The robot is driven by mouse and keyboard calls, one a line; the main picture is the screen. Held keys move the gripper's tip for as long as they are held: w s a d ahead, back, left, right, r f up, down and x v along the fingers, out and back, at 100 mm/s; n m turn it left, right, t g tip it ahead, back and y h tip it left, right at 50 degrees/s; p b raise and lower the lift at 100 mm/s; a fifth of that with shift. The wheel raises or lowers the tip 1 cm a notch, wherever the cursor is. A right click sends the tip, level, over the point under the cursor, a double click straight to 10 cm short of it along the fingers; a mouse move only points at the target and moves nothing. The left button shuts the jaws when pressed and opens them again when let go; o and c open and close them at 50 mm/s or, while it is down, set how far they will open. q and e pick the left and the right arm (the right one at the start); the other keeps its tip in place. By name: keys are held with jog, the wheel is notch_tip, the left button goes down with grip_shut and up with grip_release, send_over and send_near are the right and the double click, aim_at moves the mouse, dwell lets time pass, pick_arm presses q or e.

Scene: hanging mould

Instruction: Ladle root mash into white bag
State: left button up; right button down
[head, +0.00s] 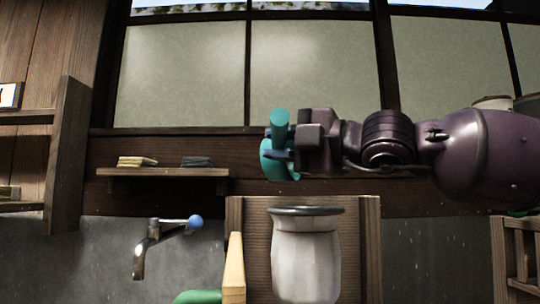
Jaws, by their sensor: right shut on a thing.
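The white bag (306,262) hangs upright from a dark grey ring (306,211) in front of a wooden board, at the lower middle of the head view. My right gripper (284,144) comes in from the right and is shut on a teal curved thing (279,122), which looks like part of the ladle. The gripper and the teal thing are above the bag's ring in the picture, apart from it. The ladle's bowl cannot be made out, and no root mash shows. The inside of the bag is hidden. My left gripper is not in view.
A tap with a blue knob (195,222) sticks out of the grey wall on the left. A wooden shelf (165,172) holds small stacks. A light wooden edge (234,270) and a green rounded thing (198,297) are left of the bag. A wooden frame stands at far right.

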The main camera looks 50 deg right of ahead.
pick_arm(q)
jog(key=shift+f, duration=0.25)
pick_arm(e)
jog(key=shift+w+f, duration=0.1)
jog(key=shift+f, duration=0.2)
jog(key=shift+f+t+b, duration=0.15)
jog(key=shift+t+b, duration=0.15)
jog(key=shift+b, duration=0.35)
jog(key=shift+f+b, duration=0.1)
jog(key=shift+b, duration=0.2)
jog(key=shift+f+b, duration=0.2)
jog(key=shift+b, duration=0.6)
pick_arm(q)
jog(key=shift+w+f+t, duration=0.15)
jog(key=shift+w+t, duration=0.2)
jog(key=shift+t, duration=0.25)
pick_arm(e)
jog(key=shift+s+t, duration=0.25)
jog(key=shift+t, duration=0.05)
pick_arm(q)
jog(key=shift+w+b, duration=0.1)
jog(key=shift+b, duration=0.4)
pick_arm(e)
jog(key=shift+s+d+r, duration=0.1)
jog(key=shift+s+r, duration=0.1)
jog(key=shift+s, duration=0.1)
